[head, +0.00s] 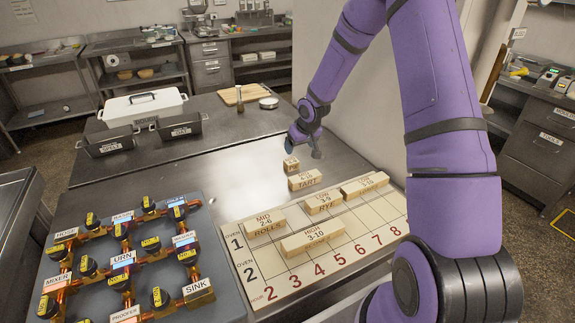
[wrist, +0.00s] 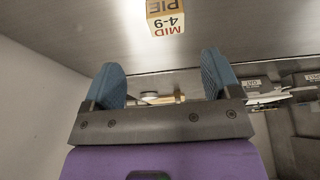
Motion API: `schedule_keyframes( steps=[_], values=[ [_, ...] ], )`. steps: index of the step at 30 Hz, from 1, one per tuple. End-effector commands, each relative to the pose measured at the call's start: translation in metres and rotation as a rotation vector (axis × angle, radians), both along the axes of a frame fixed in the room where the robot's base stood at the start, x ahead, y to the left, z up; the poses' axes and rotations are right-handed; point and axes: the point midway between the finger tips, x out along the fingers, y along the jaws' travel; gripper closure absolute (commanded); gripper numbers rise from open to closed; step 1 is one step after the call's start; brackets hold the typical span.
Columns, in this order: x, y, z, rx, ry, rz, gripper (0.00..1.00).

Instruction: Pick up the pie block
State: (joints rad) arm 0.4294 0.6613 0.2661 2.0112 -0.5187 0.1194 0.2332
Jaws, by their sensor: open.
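The pie block (wrist: 165,18) is a small wooden block at the top edge of the wrist view, upside down there, with "MID 4-9" and "PIE" on it. In the head view it appears to be the small block (head: 291,165) standing on the steel counter behind the tart block (head: 305,179). My gripper (head: 304,147) is just above and behind it. In the wrist view my gripper (wrist: 160,67) has its two blue fingers wide apart with nothing between them. The block is ahead of the fingertips, not touching them.
The numbered board (head: 262,284) holds several blocks, among them rolls (head: 264,224), rye (head: 323,203) and high (head: 312,238). A valve panel (head: 215,294) is at front left. A white lidded tub (head: 113,111) and dark bins stand at the back left. A wall rises behind the counter.

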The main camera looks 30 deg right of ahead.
Motion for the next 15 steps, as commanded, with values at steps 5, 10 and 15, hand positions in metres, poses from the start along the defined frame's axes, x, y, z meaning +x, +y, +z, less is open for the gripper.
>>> schedule_keyframes(
  steps=[5, 10, 15],
  values=[
    [0.009, 0.001, -0.023, 0.001, 0.003, 0.003, 0.17],
    [0.017, 0.001, -0.043, 0.000, 0.003, 0.001, 0.17],
    [0.021, 0.002, -0.051, 0.000, 0.001, 0.001, 0.17]
  ],
)
